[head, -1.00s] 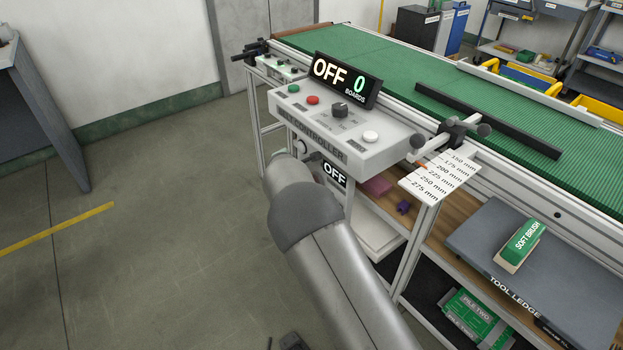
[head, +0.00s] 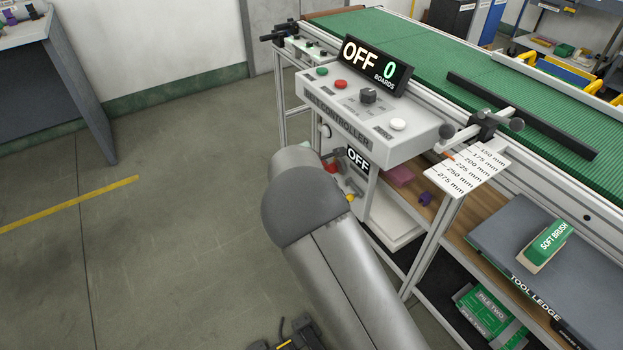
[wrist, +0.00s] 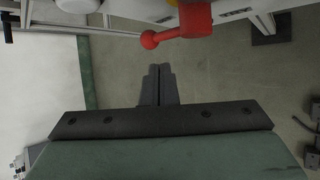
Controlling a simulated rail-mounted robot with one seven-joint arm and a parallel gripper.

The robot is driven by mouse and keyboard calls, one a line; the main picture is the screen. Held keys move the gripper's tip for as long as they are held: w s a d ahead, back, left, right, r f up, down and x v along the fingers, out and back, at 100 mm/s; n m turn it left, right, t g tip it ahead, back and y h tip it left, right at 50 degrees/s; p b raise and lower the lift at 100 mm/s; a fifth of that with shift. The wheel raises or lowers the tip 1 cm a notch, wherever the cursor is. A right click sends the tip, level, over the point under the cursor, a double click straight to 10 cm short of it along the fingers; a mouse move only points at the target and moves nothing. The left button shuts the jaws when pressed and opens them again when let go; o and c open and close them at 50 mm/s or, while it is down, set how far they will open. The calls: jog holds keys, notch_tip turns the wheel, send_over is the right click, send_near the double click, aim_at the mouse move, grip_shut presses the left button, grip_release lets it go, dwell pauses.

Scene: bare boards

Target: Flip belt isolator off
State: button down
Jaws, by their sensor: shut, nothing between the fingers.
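The belt controller (head: 365,128) is a pale box on the front of the conveyor, and its display (head: 376,66) reads OFF and 0 boards. Below it hangs a small black OFF sign (head: 358,160). A red part (head: 330,167) shows beside this sign, partly hidden by my arm. In the wrist view, a red lever with a ball end (wrist: 183,28) lies just beyond the fingertips, slightly right of them. It appears to be the isolator handle. My gripper (wrist: 158,68) is shut and empty, with a visible gap to the red lever. My arm hides it in the head view.
The green conveyor belt (head: 455,75) runs behind the controller. A measuring plate (head: 468,172) juts out at right, above a tool ledge (head: 500,235) bearing a soft brush (head: 545,245). Open floor (head: 180,250) lies left. A grey bench (head: 70,85) stands far left.

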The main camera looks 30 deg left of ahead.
jog(key=s+d, duration=0.2)
jog(key=s, duration=0.5)
jog(key=shift+d, duration=0.35)
jog(key=shift+r, duration=0.1)
